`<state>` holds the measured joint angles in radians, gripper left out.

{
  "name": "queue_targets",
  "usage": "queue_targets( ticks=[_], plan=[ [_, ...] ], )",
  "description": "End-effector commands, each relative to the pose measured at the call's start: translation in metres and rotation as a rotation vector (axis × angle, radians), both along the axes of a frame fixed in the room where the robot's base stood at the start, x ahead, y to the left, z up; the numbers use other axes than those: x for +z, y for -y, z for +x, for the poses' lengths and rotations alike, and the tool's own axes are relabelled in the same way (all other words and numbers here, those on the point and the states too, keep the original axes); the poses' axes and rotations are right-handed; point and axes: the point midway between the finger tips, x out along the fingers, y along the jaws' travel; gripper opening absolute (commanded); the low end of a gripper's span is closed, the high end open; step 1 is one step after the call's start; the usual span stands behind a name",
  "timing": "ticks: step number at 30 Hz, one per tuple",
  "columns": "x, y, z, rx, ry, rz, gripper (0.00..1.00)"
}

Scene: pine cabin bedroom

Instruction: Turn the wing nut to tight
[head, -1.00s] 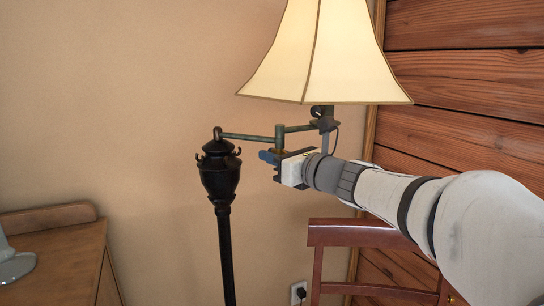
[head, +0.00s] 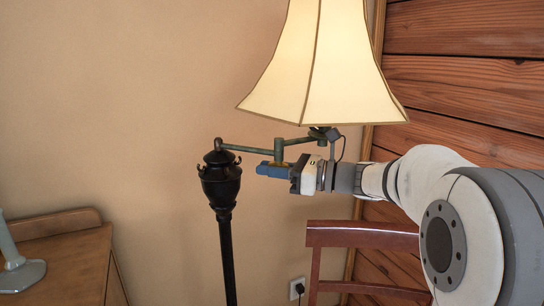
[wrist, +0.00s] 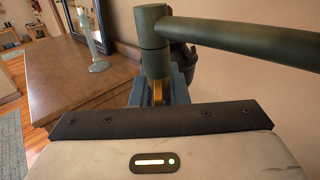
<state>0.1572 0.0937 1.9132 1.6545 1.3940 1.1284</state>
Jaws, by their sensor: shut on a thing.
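The brass wing nut (wrist: 157,92) sits directly under the green metal swing-arm joint of the floor lamp in the wrist view. The same joint (head: 279,148) shows in the head view between the black lamp post (head: 221,185) and the cream shade (head: 325,70). My gripper (head: 272,169) reaches in from the right just below the joint, its blue fingers pointing left. In the wrist view my gripper (wrist: 158,88) is shut on the wing nut, a finger on either side. The nut is mostly hidden by the fingers and gripper body, so its angle cannot be read.
A reddish wooden chair (head: 362,236) stands below my arm, near a wall outlet (head: 297,287). A wooden dresser (head: 75,255) is at the lower left. A plank wall (head: 465,100) is close on the right. The lamp's cord hangs near my wrist.

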Motion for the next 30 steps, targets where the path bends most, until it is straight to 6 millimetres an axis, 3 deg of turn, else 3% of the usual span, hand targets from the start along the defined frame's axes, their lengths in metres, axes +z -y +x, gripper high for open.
queue_targets(
  ticks=[12, 30],
  plan=[
    [0.0023, -0.0004, -0.0031, 0.236, -0.002, 0.000, 0.00],
    [-0.0003, -0.0005, -0.0044, 0.285, 0.001, -0.001, 0.00]
  ],
)
